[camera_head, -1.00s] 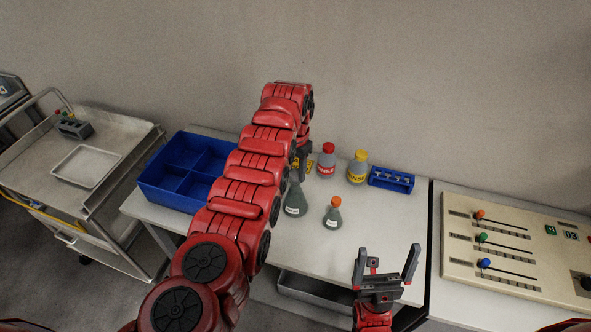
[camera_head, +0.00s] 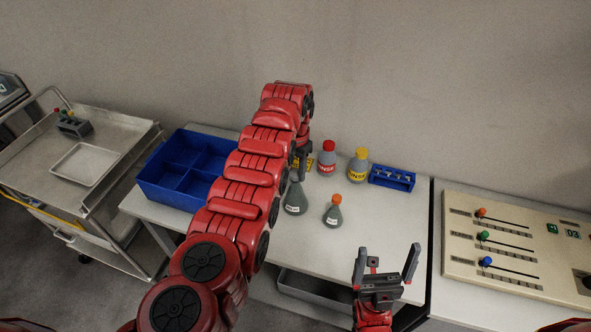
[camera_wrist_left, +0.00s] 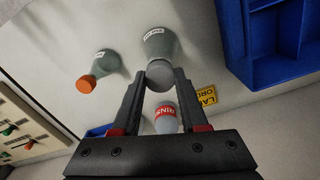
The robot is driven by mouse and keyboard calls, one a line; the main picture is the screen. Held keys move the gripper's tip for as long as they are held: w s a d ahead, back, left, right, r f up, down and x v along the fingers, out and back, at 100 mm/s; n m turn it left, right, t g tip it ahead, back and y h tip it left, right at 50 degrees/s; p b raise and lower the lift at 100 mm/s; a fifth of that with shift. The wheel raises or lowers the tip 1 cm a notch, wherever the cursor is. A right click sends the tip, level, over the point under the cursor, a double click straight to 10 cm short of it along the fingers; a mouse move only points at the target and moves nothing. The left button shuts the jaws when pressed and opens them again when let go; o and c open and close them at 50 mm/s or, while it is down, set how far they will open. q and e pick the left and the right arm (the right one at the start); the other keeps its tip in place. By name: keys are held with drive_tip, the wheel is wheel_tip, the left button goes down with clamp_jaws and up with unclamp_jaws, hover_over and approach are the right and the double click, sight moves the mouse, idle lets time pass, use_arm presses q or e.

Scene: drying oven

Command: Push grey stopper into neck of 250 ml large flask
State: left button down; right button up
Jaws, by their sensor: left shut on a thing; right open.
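The large flask (camera_head: 295,201), greenish grey with a white label, stands upright on the white table, its neck largely hidden by my left gripper (camera_head: 298,174) in the head view. In the left wrist view, my left gripper (camera_wrist_left: 159,78) is shut on the grey stopper (camera_wrist_left: 159,70), held between its fingertips. The stopper lines up with the neck end of the large flask (camera_wrist_left: 160,44). I cannot tell how deep it sits, or whether it touches the neck. My right gripper (camera_head: 386,264) is open and empty above the table's front right.
A small flask with an orange stopper (camera_head: 333,213) stands right of the large flask. Behind are a red-capped bottle (camera_head: 327,158), a yellow-capped bottle (camera_head: 358,167) and a blue rack (camera_head: 391,178). A blue divided bin (camera_head: 165,182) stands left. The table's right part is clear.

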idle(0.4)
use_arm(q)
drive_tip(key=shift+c, duration=1.8)
unclamp_jaws()
drive_tip(key=shift+f, duration=0.1)
drive_tip(key=shift+o, duration=0.2)
drive_tip(key=o, duration=0.3)
drive_tip(key=shift+r+p, duration=0.5)
drive_tip(key=shift+r, duration=3.05)
